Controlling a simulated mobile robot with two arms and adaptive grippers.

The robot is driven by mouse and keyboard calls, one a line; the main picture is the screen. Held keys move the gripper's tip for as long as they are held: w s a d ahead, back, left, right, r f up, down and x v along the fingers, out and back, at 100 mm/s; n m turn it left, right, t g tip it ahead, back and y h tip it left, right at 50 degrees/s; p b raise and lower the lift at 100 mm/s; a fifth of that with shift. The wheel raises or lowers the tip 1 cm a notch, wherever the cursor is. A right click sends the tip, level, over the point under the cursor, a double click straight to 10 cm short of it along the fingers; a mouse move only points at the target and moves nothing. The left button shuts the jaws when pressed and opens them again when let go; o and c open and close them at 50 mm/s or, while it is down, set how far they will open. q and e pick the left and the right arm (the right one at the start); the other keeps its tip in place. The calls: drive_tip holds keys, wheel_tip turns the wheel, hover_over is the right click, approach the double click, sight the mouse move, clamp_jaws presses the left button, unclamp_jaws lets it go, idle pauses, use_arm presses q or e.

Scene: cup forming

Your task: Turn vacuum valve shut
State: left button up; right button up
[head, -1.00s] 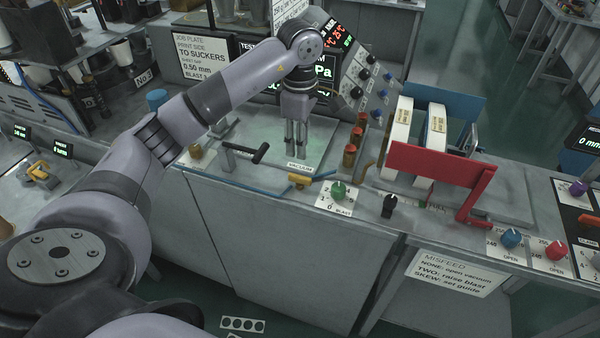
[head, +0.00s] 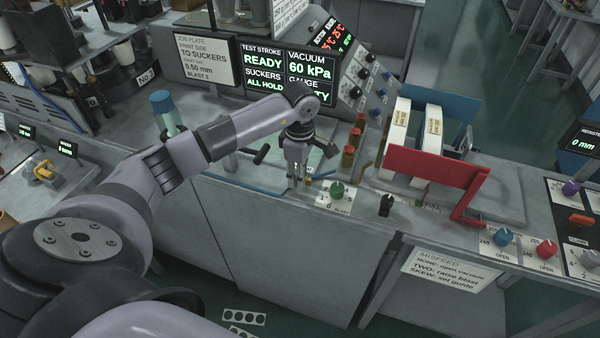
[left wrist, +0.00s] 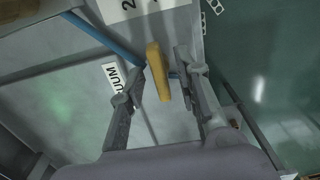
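The vacuum valve's yellow handle (left wrist: 158,72) shows in the left wrist view, on a thin blue pipe (left wrist: 103,40) beside a partly hidden label. My left gripper (head: 298,178) is low at the bench's front edge, over the valve, and hides most of it in the head view. In the left wrist view the gripper (left wrist: 158,90) is open, with one finger on each side of the handle and a visible gap to each. The display (head: 290,70) reads READY, vacuum 60 kPa and suckers ALL HOLD. My right gripper is not in view.
A black-handled lever is partly behind my arm. A blue-topped cylinder (head: 162,103) stands behind my arm.

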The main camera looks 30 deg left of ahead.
use_arm(q)
clamp_jaws()
idle(0.5)
drive_tip(key=n+b, duration=0.2)
drive_tip(key=n, duration=0.1)
drive_tip(key=shift+w+f, duration=0.1)
drive_tip(key=n+b, duration=0.2)
drive_tip(key=n, duration=0.2)
drive_tip(key=shift+n+b, duration=0.3)
drive_tip(key=shift+n, duration=0.1)
drive_tip(key=n+b, duration=0.1)
drive_tip(key=n, duration=0.4)
drive_tip(key=shift+b, duration=0.4)
drive_tip(key=n+b, duration=0.1)
drive_tip(key=n, duration=0.4)
drive_tip(key=shift+r+n, duration=0.2)
drive_tip(key=shift+n, duration=0.1)
